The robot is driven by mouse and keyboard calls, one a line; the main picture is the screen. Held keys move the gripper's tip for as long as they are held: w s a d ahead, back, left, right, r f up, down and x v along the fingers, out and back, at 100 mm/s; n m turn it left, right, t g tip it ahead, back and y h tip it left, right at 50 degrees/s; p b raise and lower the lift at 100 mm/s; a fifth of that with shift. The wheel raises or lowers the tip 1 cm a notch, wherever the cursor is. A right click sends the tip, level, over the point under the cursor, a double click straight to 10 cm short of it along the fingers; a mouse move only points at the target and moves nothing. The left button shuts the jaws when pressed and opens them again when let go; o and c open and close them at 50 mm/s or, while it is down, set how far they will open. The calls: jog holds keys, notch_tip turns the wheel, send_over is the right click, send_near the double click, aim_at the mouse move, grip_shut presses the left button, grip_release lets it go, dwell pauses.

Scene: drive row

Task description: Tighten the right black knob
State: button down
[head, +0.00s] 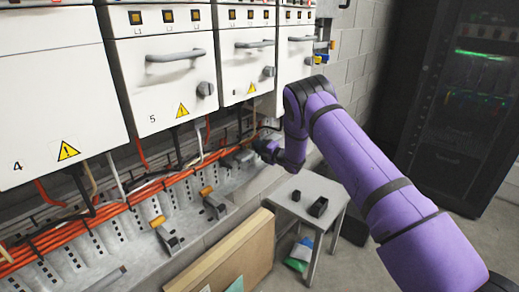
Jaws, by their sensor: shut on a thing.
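My purple arm reaches in from the right, and my gripper (264,150) is at the far right end of the lower rail, under the cabinets. The gripper is small, dark and seen from behind. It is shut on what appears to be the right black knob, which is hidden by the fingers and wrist. Nearer along the rail are two dark clamp-like fittings with orange tops, one at the left (168,238) and one in the middle (213,207). A greyish fitting (243,156) lies just left of my gripper.
White drive cabinets (158,85) with grey handles and rotary knobs hang above orange cables (140,193). Below are a wooden board (232,255) and a small grey table (318,187) holding two black items. A dark rack (445,100) stands at the right, with open floor before it.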

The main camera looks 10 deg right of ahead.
jog(key=m, duration=0.6)
jog(key=shift+d+r+m, duration=0.1)
jog(key=shift+r+m, duration=0.05)
jog(key=shift+m, duration=0.15)
jog(key=m, duration=0.5)
jog(key=shift+r, duration=0.1)
jog(key=shift+m, duration=0.4)
jog(key=c, duration=1.1)
grip_release()
jog(key=shift+c, duration=0.2)
jog(key=v, duration=1)
jog(key=shift+s+d, duration=0.25)
jog(key=shift+s, duration=0.05)
